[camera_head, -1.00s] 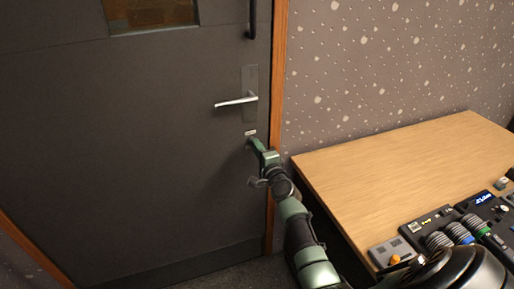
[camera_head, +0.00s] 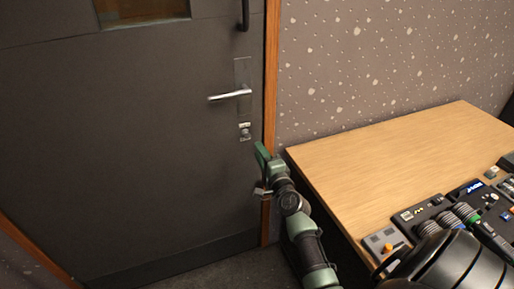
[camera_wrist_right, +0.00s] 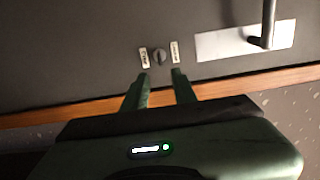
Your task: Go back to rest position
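My right gripper (camera_head: 262,173) is in front of the dark door near its right edge, below the door handle. In the right wrist view its two green fingers (camera_wrist_right: 160,76) stand apart with nothing between them. Past their tips is a small round lock knob (camera_wrist_right: 158,57) between two pale labels. The lock also shows in the head view (camera_head: 244,132), above and left of the gripper and clear of the fingers. My left gripper is not in view.
The grey door (camera_head: 120,150) is in its wooden frame, with a silver lever handle (camera_head: 230,95). A wooden desk (camera_head: 400,165) stands at the right, near my right arm. Control panels with faders (camera_head: 435,222) lie on its front part. A speckled wall is behind.

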